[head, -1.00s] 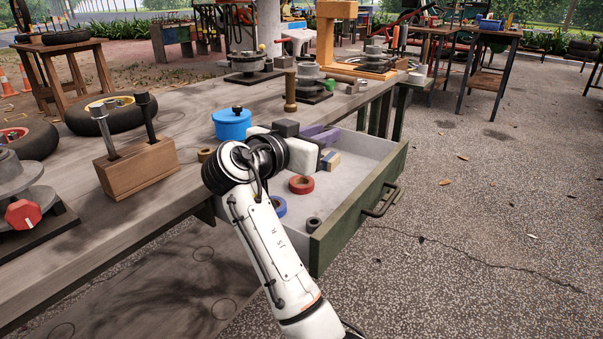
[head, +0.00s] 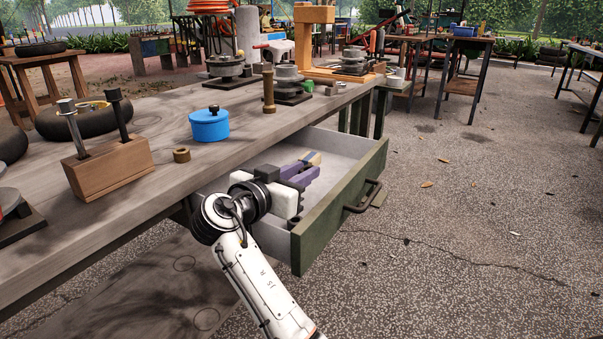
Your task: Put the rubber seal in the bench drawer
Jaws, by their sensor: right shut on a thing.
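My right gripper (head: 302,172) reaches over the open bench drawer (head: 340,208), its purple fingers pointing to the drawer's back right. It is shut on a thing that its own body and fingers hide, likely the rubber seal. I cannot make out the seal itself anywhere in the head view. The drawer is pulled out of the bench, with a green front, a dark handle and a pale grey inside. A small tan and dark blue block (head: 313,158) shows just past the fingertips in the drawer. My left gripper is out of view.
The drawer's right inside is partly free. Open paving lies to the right.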

